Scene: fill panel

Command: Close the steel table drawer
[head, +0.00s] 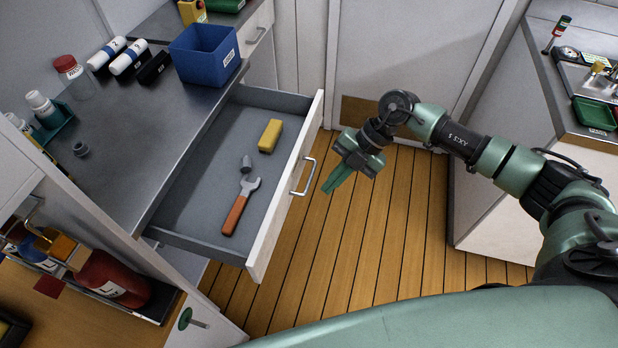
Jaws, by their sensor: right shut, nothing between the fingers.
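The steel table (120,150) stands at the left with its drawer pulled well out. The drawer's white front panel (283,200) carries a metal bar handle (303,177). Inside the grey drawer (195,205) lie a wrench with an orange handle (236,212), a yellow block (270,135) and a small grey part (246,163). My right gripper (332,190) is shut and empty, pointing down just to the right of the handle, apart from it in the picture. My left gripper is not in view.
A red cylinder (112,279) is at the lower left. Another counter (545,60) stands at the right. Wooden floor (370,250) is clear between.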

